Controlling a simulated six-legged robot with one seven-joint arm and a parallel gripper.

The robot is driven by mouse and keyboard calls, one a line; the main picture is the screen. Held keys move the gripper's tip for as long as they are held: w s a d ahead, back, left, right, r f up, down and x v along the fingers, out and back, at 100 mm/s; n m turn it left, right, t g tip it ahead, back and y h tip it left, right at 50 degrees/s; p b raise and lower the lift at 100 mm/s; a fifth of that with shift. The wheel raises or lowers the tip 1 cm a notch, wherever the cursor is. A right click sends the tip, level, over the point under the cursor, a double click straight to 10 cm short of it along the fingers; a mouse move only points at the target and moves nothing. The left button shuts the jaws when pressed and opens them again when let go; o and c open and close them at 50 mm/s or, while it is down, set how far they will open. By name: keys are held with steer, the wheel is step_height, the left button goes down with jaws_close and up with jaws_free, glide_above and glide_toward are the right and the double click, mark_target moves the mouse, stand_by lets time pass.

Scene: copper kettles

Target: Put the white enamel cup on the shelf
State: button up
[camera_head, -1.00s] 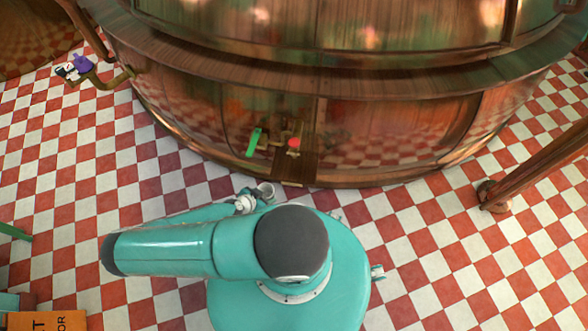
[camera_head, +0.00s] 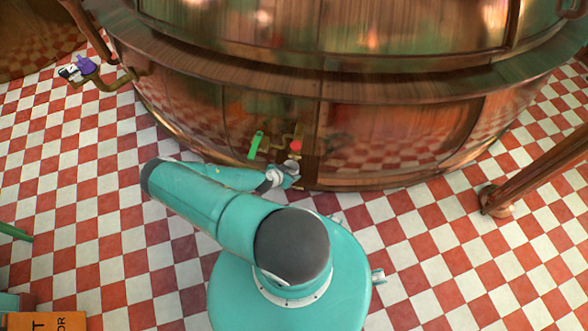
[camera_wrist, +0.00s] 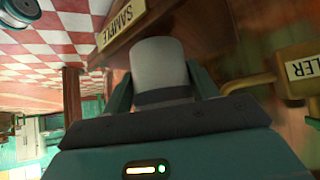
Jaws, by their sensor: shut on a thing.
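The white enamel cup (camera_wrist: 158,62) is between the two fingers of my gripper (camera_wrist: 162,88) in the wrist view. The gripper is shut on it. A brown wooden board lettered SAMPLE (camera_wrist: 150,12), apparently the shelf, is close beyond the cup; I cannot tell whether they touch. In the head view my gripper (camera_head: 290,172) is at the lower front of the copper kettle (camera_head: 390,130), just below the taps. The cup is too small and covered to make out clearly there.
A green-handled tap (camera_head: 256,144) and a red knob (camera_head: 296,146) stick out just above my gripper. A brass pipe (camera_wrist: 250,80) runs close to the right finger in the wrist view. A copper leg (camera_head: 540,170) stands at right. The checkered floor (camera_head: 80,200) is mostly open.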

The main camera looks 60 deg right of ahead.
mark_target(295, 169)
steer(key=d, duration=0.2)
steer(key=s+d, duration=0.1)
steer(key=shift+d+f, duration=0.15)
steer(key=shift+f, duration=0.15)
steer(key=shift+w+f, duration=0.1)
steer(key=shift+f, duration=0.35)
steer(key=o, duration=1.1)
